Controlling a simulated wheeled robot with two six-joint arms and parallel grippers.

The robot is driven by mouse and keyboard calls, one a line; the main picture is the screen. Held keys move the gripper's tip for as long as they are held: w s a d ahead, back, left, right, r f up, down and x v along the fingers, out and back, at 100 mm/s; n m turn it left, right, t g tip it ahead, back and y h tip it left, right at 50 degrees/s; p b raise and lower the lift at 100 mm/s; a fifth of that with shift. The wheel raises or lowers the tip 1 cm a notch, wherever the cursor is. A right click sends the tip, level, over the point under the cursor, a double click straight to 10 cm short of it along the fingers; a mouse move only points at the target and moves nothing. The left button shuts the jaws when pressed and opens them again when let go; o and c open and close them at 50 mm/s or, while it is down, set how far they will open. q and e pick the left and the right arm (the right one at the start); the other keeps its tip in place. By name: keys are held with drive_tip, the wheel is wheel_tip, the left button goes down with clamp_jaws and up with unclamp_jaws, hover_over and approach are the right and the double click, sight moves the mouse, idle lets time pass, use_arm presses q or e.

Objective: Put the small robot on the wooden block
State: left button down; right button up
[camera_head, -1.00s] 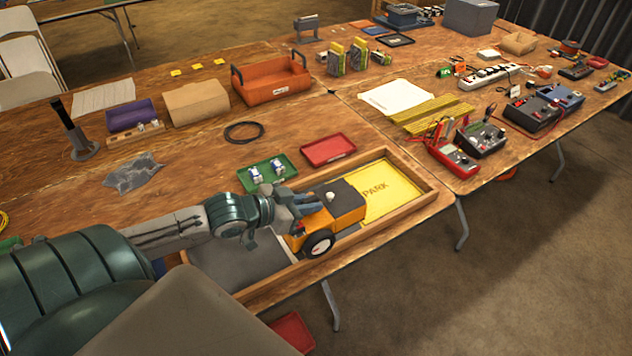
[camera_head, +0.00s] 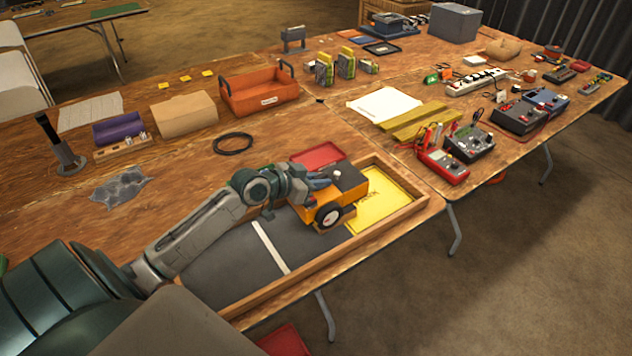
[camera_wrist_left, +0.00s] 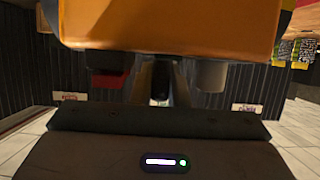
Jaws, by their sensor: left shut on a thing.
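The small robot (camera_head: 345,188) is an orange box with a dark top, a white knob and a black-and-white wheel. My left gripper (camera_head: 318,183) is shut on its left end and holds it over the wooden-rimmed tray, near the yellow panel. I cannot tell whether its wheels touch the tray floor. In the left wrist view, its orange body (camera_wrist_left: 165,22) fills the top and the fingers are mostly hidden beneath it. I cannot make out a wooden block for certain. My right gripper is not in view.
The wooden-rimmed tray (camera_head: 408,208) has a dark mat with a white stripe (camera_head: 270,247) and a yellow panel (camera_head: 388,203). A red tray (camera_head: 318,156) lies just behind. A cable loop (camera_head: 233,143) and an orange toolbox (camera_head: 262,93) stand farther back.

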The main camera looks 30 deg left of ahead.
use_arm(q)
drive_tip(key=shift+f, duration=0.95)
drive_tip(key=shift+f+p, duration=0.3)
drive_tip(key=shift+f, duration=0.1)
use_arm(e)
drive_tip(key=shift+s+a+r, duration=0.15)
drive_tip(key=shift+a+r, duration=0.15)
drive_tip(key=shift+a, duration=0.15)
use_arm(q)
drive_tip(key=shift+f, duration=0.2)
drive_tip(key=c, duration=1.4)
unclamp_jaws()
drive_tip(key=shift+s, duration=0.1)
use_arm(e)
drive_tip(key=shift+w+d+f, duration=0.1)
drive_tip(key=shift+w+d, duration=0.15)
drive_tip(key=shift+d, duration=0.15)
